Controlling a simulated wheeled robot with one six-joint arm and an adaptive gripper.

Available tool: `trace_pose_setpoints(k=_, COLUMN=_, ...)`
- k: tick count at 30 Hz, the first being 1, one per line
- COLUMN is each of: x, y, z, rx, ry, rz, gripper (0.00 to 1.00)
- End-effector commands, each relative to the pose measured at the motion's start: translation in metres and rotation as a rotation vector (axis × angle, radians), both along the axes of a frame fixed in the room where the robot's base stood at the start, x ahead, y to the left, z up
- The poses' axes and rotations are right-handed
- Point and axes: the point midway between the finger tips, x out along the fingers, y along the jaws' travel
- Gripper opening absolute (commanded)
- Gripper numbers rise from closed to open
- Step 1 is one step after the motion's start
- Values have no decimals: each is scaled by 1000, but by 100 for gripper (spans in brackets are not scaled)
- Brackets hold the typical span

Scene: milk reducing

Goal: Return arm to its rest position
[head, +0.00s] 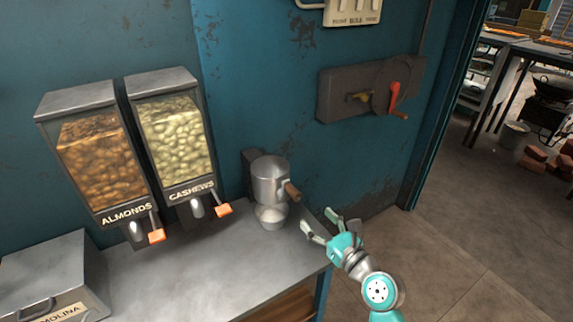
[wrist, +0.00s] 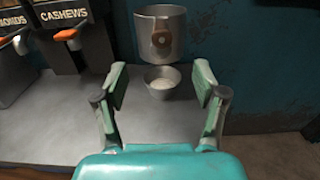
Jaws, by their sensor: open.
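My gripper (head: 319,224) is teal with grey fingers. It is open and empty, just right of the counter's right end in the head view. In the wrist view its two fingers (wrist: 160,84) stand wide apart. A metal pot (head: 270,179) with a brown wooden handle (head: 292,191) is mounted at the wall, above a small metal bowl (head: 271,214) on the counter. The bowl also shows between the fingers in the wrist view (wrist: 162,82), with something white in it. My gripper is apart from both.
The grey counter (head: 190,280) carries an almond dispenser (head: 101,165), a cashew dispenser (head: 174,140) and a metal box (head: 50,275) at the left. A wall box with a red lever (head: 394,95) is above right. Open floor (head: 460,240) lies to the right.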

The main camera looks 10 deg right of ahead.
Motion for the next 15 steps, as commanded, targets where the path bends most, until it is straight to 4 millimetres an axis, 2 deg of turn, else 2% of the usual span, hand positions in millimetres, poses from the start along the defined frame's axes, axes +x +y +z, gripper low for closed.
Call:
trace_pose_setpoints(k=4, x=-5, y=1, z=-7, rx=-28, ry=0, rz=-8, gripper=71)
trace_pose_setpoints(k=7, x=-20, y=2, z=-24, rx=-118, ry=-4, rz=-32, gripper=71)
trace_pose_setpoints(k=11, x=-55, y=5, z=-57, rx=-325, ry=-12, rz=-76, gripper=71)
trace_pose_setpoints(k=15, x=-99, y=7, z=-90, rx=-593, ry=-20, rz=-110, gripper=71)
